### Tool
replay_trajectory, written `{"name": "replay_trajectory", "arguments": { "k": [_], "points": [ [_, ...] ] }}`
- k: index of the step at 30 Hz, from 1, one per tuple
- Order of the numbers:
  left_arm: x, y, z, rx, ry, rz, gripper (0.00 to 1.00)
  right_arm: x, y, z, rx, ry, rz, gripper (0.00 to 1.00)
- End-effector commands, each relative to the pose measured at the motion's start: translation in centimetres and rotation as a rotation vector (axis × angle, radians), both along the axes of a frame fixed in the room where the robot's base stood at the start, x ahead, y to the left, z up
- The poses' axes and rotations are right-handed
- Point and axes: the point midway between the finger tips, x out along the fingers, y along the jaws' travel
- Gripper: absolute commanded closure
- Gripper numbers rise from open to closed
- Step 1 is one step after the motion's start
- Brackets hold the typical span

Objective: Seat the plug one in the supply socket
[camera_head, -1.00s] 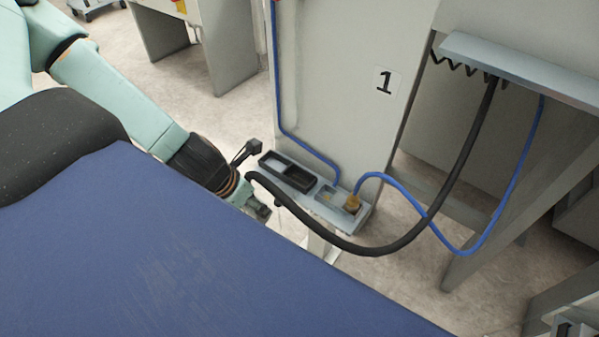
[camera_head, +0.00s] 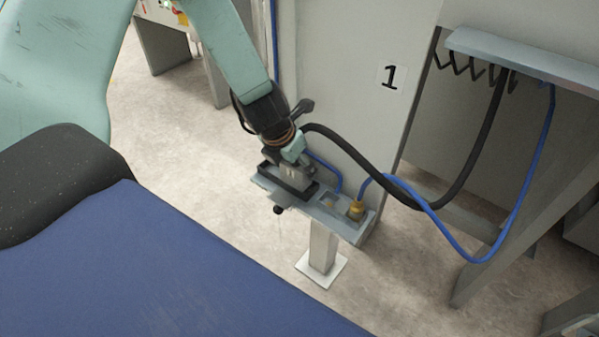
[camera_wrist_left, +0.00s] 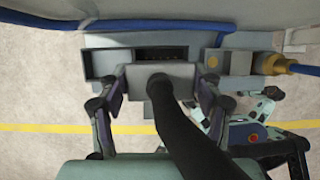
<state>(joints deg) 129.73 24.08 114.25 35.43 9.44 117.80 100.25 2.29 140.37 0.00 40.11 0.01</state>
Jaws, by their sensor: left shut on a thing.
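Plug one is a grey block (camera_wrist_left: 144,80) with a thick black cable (camera_head: 420,200). My left gripper (camera_head: 291,163) is shut on it; in the wrist view the two fingers grip its sides (camera_wrist_left: 158,88). The supply socket is a black-framed recess (camera_wrist_left: 160,54) on the grey shelf. In the wrist view its dark slotted inside shows just beyond the plug. In the head view the plug stands upright over the black frame (camera_head: 308,192). The plug's lower end is hidden, and I cannot tell whether it touches the socket. My right gripper does not show.
A brass connector (camera_head: 356,210) with a blue cable sits at the right end of the shelf (camera_head: 345,228). A panel marked 1 (camera_head: 388,105) stands behind. The black cable hangs from a bracket (camera_head: 520,65) at right. A small black knob (camera_head: 279,210) juts from the shelf front.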

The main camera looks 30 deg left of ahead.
Motion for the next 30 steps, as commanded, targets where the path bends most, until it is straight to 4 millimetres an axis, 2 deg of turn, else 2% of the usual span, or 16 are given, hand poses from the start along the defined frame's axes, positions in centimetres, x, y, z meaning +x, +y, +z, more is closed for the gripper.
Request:
{"name": "replay_trajectory", "arguments": {
  "k": [3,8,18,30],
  "points": [
    [1.2,-0.1,0.1,0.002,-0.001,-0.002,0.77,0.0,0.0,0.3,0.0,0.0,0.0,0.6],
    [1.4,-0.2,-0.3,-0.001,0.0,-0.002,0.77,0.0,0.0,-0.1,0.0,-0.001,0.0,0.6],
    [1.3,-0.1,-3.6,-0.001,0.0,0.0,0.77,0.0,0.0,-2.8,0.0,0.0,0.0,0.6],
    [1.3,-0.1,-3.8,-0.001,-0.001,0.0,0.77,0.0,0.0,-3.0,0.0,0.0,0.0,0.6]
  ]
}}
